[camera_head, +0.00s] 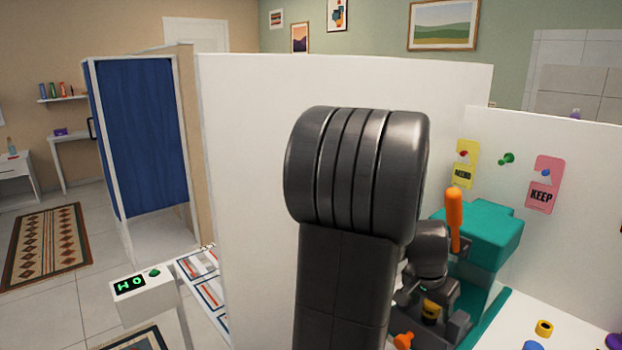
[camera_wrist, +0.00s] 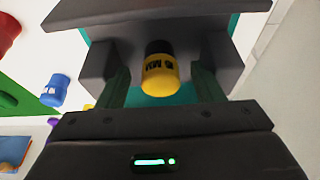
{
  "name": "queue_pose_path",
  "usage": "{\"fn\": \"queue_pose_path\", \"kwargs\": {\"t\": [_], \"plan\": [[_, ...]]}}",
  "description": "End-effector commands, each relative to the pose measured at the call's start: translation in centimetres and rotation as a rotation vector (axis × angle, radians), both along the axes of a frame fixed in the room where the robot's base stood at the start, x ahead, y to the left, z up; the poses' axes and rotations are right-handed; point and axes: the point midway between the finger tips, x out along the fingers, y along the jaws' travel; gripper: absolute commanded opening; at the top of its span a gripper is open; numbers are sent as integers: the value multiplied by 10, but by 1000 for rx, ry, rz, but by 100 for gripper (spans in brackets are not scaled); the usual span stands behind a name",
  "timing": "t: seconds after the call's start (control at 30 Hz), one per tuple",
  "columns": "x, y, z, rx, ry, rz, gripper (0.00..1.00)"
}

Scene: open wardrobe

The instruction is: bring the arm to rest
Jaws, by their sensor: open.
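My arm's thick dark link (camera_head: 345,190) fills the middle of the head view. My gripper (camera_head: 432,310) is low and right of it, beside a teal stand with an orange handle. In the wrist view my gripper (camera_wrist: 160,85) is open, one finger on each side of a small yellow piece (camera_wrist: 160,76) with dark lettering and a black end. The yellow piece also shows in the head view (camera_head: 430,311). Whether either finger touches it, I cannot tell. Part of the gripper is hidden behind my arm.
The teal stand (camera_head: 485,235) with its upright orange handle (camera_head: 454,215) is close to my gripper. White panels (camera_head: 245,150) rise behind my arm. Loose pieces, including a yellow ring (camera_head: 544,328), lie on the white surface at right. A blue cylinder (camera_wrist: 55,90) is left in the wrist view.

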Motion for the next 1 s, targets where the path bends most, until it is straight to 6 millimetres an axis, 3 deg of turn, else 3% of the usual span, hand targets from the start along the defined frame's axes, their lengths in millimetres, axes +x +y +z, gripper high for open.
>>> {"fn": "queue_pose_path", "kwargs": {"t": [0.03, 0.6, 1.0], "plan": [[0, 0, 17, -3, -5, 1, 61], [0, 0, 76, -2, -3, 0, 61], [0, 0, 87, -2, -3, 0, 61]]}}
